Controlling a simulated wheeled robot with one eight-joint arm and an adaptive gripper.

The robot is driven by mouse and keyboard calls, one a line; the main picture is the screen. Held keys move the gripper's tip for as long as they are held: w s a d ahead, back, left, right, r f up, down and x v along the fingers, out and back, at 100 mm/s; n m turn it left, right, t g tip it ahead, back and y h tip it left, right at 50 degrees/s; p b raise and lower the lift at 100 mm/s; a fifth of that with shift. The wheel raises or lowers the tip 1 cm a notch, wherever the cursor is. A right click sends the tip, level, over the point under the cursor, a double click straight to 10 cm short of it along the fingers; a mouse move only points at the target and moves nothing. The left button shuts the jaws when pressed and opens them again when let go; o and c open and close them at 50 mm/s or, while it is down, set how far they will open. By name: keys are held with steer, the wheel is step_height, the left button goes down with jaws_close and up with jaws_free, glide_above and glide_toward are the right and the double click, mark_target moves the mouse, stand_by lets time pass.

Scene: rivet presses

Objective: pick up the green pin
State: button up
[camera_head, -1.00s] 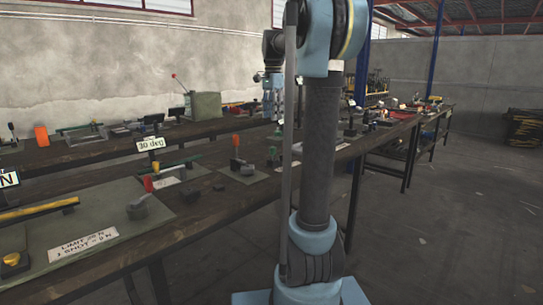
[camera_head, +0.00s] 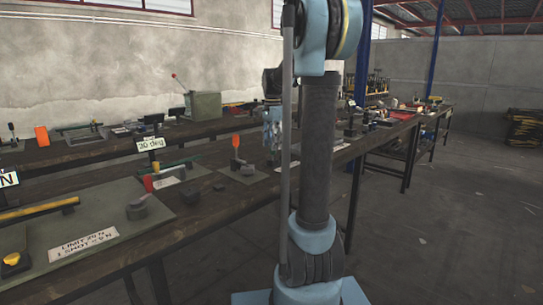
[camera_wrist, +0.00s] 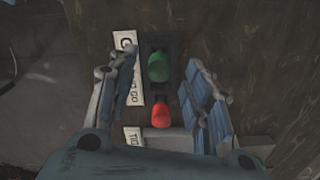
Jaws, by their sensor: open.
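In the wrist view the green pin (camera_wrist: 158,67) stands in a dark block (camera_wrist: 174,49), seen from above. A red pin (camera_wrist: 161,114) is just below it in the picture. My gripper (camera_wrist: 163,78) is open, with one blue-padded finger on each side of the pins. The green pin lies between the fingers near the tips, apart from both. In the head view my gripper (camera_head: 272,140) hangs low over the near bench, and the green pin cannot be made out there.
White labels (camera_wrist: 127,60) lie left of the pins. A grey block (camera_wrist: 178,140) is below the red pin. In the head view an orange-handled tool (camera_head: 236,148) stands on the bench left of my gripper, and a green box (camera_head: 203,104) sits on the bench behind.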

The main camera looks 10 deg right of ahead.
mark_target(272, 155)
steer(key=shift+f, duration=2.45)
jaws_close()
